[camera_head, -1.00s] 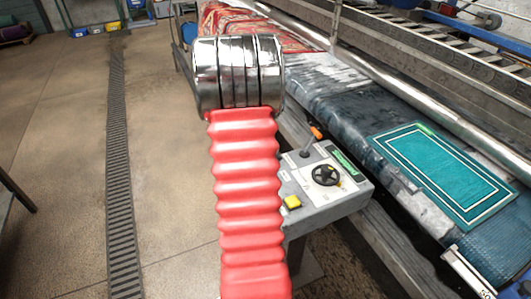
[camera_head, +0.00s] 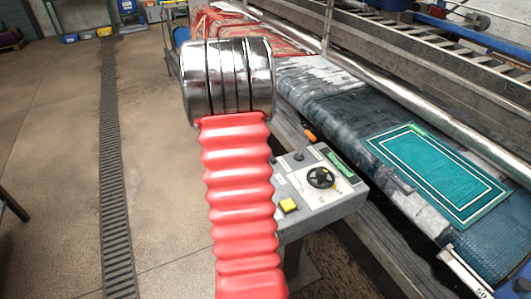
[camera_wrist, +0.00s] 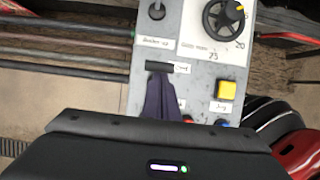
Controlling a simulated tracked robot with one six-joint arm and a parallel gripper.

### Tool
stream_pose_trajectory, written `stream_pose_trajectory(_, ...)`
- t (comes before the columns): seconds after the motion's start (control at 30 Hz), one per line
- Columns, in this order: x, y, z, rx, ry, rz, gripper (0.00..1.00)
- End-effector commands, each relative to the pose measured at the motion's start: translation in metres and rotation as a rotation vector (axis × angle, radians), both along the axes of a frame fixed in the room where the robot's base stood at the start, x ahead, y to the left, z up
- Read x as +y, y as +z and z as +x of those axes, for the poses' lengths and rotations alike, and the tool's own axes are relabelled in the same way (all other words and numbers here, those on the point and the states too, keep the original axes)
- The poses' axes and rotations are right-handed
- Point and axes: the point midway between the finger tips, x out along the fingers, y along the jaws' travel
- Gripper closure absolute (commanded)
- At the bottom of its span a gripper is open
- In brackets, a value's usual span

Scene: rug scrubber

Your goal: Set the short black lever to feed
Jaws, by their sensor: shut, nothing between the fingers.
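The grey control panel (camera_head: 322,203) stands beside the rug machine; it also shows close up in the wrist view (camera_wrist: 200,45). A short black bar, seemingly the short black lever (camera_wrist: 168,66), lies across the panel beside a small white label (camera_wrist: 183,68) whose writing is too small to read surely. My gripper (camera_wrist: 160,78) reaches in from below, its dark narrow fingers shut and empty, tips just below the bar. I cannot tell whether they touch it. In the head view my red arm sleeve hides the gripper and this lever.
A round-knobbed lever (camera_wrist: 156,10), a black dial (camera_wrist: 228,18) and a yellow button (camera_wrist: 226,90) are close by on the panel. An orange-tipped lever (camera_head: 310,135) stands at its far edge. A teal rug (camera_head: 440,172) lies on the machine. Open floor (camera_head: 60,190) is at left.

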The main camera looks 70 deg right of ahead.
Motion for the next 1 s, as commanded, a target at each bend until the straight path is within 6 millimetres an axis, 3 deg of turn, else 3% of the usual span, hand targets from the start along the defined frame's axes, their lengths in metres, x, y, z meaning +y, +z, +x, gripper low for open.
stream_pose_trajectory(0.13,0.015,0.014,0.012,-0.003,0.005,-0.002,1.00)
stream_pose_trajectory(0.6,0.026,0.092,0.022,-0.001,0.004,-0.002,1.00)
stream_pose_trajectory(0.8,0.029,0.108,0.023,-0.001,0.003,-0.001,1.00)
stream_pose_trajectory(1.0,0.029,0.110,0.023,0.000,0.003,0.000,1.00)
